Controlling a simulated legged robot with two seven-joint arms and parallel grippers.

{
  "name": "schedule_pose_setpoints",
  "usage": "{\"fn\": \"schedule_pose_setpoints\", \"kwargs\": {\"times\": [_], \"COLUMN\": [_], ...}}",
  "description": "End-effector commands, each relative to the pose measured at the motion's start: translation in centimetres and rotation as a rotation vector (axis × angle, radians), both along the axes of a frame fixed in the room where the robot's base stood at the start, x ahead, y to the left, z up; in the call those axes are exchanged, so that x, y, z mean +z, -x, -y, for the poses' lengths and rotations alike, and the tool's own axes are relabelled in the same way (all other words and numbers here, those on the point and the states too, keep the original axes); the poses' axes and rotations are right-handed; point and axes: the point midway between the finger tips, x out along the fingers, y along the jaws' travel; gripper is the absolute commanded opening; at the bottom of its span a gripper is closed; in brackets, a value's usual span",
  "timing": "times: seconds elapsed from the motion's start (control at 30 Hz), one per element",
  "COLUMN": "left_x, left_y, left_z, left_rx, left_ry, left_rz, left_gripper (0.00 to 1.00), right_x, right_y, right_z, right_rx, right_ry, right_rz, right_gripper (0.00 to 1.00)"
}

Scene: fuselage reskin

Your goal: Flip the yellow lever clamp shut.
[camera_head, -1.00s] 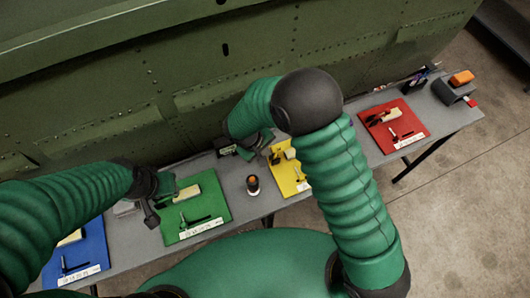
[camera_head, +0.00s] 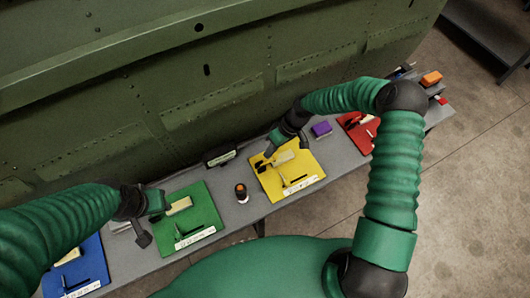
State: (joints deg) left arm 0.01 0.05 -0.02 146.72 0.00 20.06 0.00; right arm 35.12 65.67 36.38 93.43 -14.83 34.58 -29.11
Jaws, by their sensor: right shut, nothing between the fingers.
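The yellow board (camera_head: 310,165) lies on the grey bench in the middle of the head view. It carries a cream block (camera_head: 282,158), dark clamp parts and a dark lever (camera_head: 284,179) near a white label. Whether the clamp is open or shut is too small to tell. My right gripper (camera_head: 268,153) is shut and empty, at the upper left of the board beside the cream block. Whether it touches the clamp cannot be told. My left gripper (camera_head: 147,226) is over the left edge of the green board, far from the yellow one; its jaws are unclear.
The green board (camera_head: 204,216), blue board (camera_head: 92,265) and red board (camera_head: 358,133) lie along the bench. A dark cylinder with an orange top (camera_head: 241,193), a dark labelled box (camera_head: 219,156) and a purple block (camera_head: 321,129) flank the yellow board. The green fuselage wall (camera_head: 120,100) stands behind.

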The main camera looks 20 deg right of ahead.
Motion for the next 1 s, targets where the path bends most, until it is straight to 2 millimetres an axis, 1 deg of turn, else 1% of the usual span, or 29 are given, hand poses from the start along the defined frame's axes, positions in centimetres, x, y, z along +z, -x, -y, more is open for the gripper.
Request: {"fn": "schedule_pose_setpoints", "kwargs": {"times": [0.03,0.23,0.5,0.87,0.97,1.0], "left_x": [0.2,0.4,1.4,1.4,2.1,2.6], "left_y": [0.0,-0.1,-0.1,-0.1,-0.1,-0.1], "left_z": [0.0,0.0,0.0,0.0,0.0,0.0], "left_rx": [0.0,0.0,0.0,0.0,0.0,0.0], "left_ry": [0.0,0.0,0.0,0.0,0.0,0.0], "left_rz": [0.001,0.002,0.002,0.002,0.002,0.002], "left_gripper": [0.36,0.36,0.36,0.36,0.36,0.36], "right_x": [0.3,0.5,1.8,1.9,2.9,3.6], "right_y": [-0.1,-0.1,-0.1,-0.1,-0.2,-0.3], "right_z": [-0.2,-0.2,-0.1,-0.1,-0.5,-0.8], "right_rx": [0.004,0.004,0.004,0.004,0.005,0.005], "right_ry": [0.002,0.004,0.005,0.005,0.005,0.004], "right_rz": [0.003,0.002,0.001,0.001,0.001,0.003], "right_gripper": [0.0,0.0,0.0,0.0,0.0,0.0]}}
